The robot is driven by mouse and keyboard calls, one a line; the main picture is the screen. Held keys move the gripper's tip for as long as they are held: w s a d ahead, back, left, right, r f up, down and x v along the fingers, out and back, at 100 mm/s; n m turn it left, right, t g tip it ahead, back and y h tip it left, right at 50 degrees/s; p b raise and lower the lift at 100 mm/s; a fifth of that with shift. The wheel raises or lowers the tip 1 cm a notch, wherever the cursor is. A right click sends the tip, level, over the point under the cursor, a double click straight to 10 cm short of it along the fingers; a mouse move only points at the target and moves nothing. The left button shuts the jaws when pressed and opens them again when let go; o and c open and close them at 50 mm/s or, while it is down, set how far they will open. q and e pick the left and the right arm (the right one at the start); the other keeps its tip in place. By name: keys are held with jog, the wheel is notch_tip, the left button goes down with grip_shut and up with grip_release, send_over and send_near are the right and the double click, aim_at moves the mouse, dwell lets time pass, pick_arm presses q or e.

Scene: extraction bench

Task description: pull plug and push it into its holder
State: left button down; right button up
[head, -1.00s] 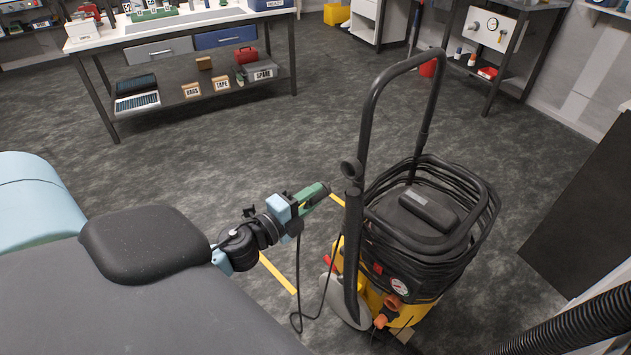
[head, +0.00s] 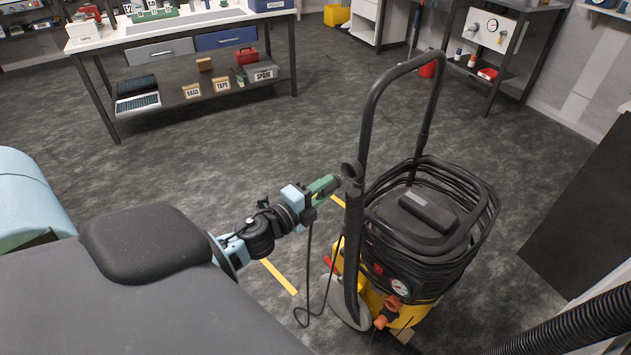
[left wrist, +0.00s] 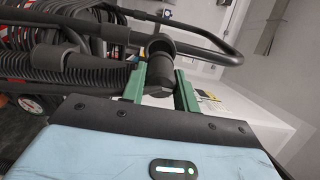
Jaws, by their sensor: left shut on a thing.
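The black plug (left wrist: 159,76) is held between the green fingers of my left gripper (left wrist: 160,92) in the left wrist view. In the head view the left gripper (head: 330,184) is shut and reaches to the black round holder (head: 351,169) on the upright post of the extractor. The holder also shows in the left wrist view (left wrist: 159,46), in line just beyond the plug. I cannot tell whether the plug has entered it or only lines up with its mouth. A thin black cable (head: 309,262) hangs below the gripper toward the machine. My right gripper is out of view.
The yellow and black extractor (head: 405,305) stands on the grey floor, with a black push handle (head: 372,95) and coiled hose (head: 470,200). A ribbed black hose (head: 575,330) lies at lower right. A workbench (head: 180,28) stands at the back left. Open floor lies between.

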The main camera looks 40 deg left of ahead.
aim_at(337, 180)
pick_arm(q)
jog(key=shift+w+d, duration=0.1)
jog(key=shift+w, duration=0.85)
dwell(1.1)
jog(key=shift+w+d, duration=0.15)
jog(key=shift+w, duration=1.3)
jog(key=c, duration=1)
grip_release()
jog(key=shift+s, duration=0.1)
jog(key=s, duration=0.7)
jog(key=shift+s+a, duration=0.35)
jog(key=shift+a, duration=0.1)
